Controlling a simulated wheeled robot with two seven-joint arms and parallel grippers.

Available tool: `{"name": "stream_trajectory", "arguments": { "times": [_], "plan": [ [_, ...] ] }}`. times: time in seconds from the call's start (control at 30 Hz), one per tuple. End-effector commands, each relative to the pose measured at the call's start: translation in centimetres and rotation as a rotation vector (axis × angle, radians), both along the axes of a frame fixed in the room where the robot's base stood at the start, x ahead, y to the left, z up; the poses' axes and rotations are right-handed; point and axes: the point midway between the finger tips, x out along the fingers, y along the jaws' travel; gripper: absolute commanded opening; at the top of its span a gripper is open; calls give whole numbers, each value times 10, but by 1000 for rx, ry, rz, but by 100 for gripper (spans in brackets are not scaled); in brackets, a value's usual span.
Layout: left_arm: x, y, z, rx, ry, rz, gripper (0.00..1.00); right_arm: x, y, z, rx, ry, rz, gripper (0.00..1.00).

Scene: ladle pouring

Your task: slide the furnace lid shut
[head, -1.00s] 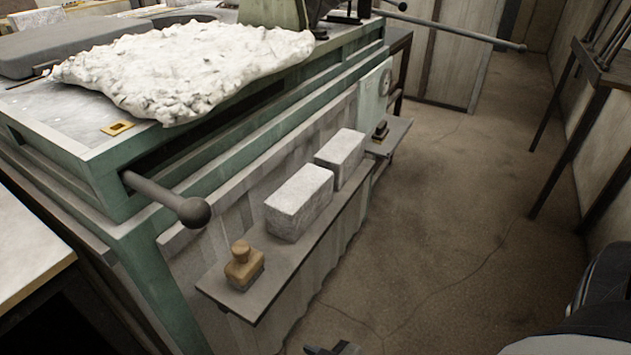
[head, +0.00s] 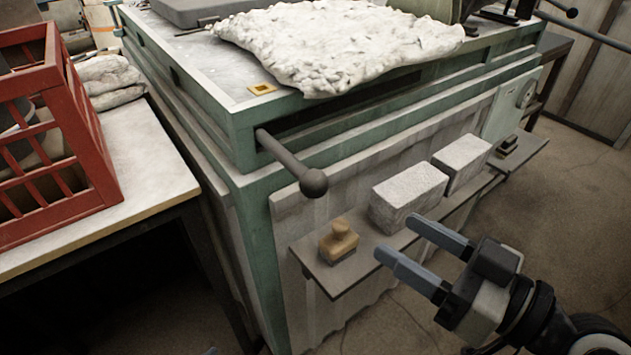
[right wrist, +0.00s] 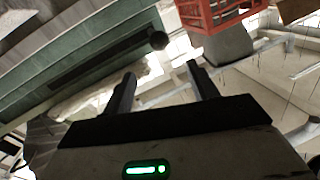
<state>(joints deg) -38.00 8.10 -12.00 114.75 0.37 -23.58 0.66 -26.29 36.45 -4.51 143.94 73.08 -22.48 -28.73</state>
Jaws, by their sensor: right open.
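The green furnace housing (head: 262,180) stands in the middle of the head view. A dark bar handle with a ball knob (head: 314,182) sticks out of the slot under its top; the knob also shows in the right wrist view (right wrist: 158,40). Whatever the bar joins inside the slot is hidden, so I cannot tell the lid's position. My right gripper (head: 398,238) is open and empty, right of and below the knob and apart from it. Its two fingers also show in the right wrist view (right wrist: 163,84). A small bluish tip at the bottom edge may be my left gripper.
A side shelf holds a wooden-handled stamp or brush (head: 338,242) and two pale bricks (head: 408,197), close to my right gripper. A crumpled whitish sheet (head: 340,45) covers part of the furnace top. A red crate (head: 60,140) stands on the left table (head: 150,170).

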Motion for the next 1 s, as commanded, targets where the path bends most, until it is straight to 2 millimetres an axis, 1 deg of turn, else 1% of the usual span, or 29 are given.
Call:
{"name": "stream_trajectory", "arguments": {
  "times": [0.03,0.17,0.23,0.33,0.37,0.4,0.57,0.7,0.8,1.0],
  "plan": [
    [0,0,-6,-1,0,1,61,4,4,-2,6,-5,-1,58],
    [2,-1,-12,-4,-3,0,61,15,14,-2,9,-4,-8,58],
    [3,-2,-19,-10,-8,0,61,22,22,-5,9,-7,-5,58],
    [6,-5,-21,-20,-19,-3,61,32,33,-5,9,-5,-6,58],
    [7,-6,-18,-23,-22,-3,61,36,37,-3,11,-2,-7,58],
    [8,-6,-8,-23,-24,-6,61,43,44,2,12,4,-8,58],
    [8,-5,2,-17,-29,-11,61,67,70,3,9,8,-6,58],
    [6,-4,1,-9,-23,-12,61,84,90,2,6,8,-6,58],
    [4,-3,-4,-5,-12,-12,61,94,100,1,5,8,-6,58],
    [4,-2,-3,-4,-15,-10,61,103,110,-1,2,8,-6,58]
  ]
}}
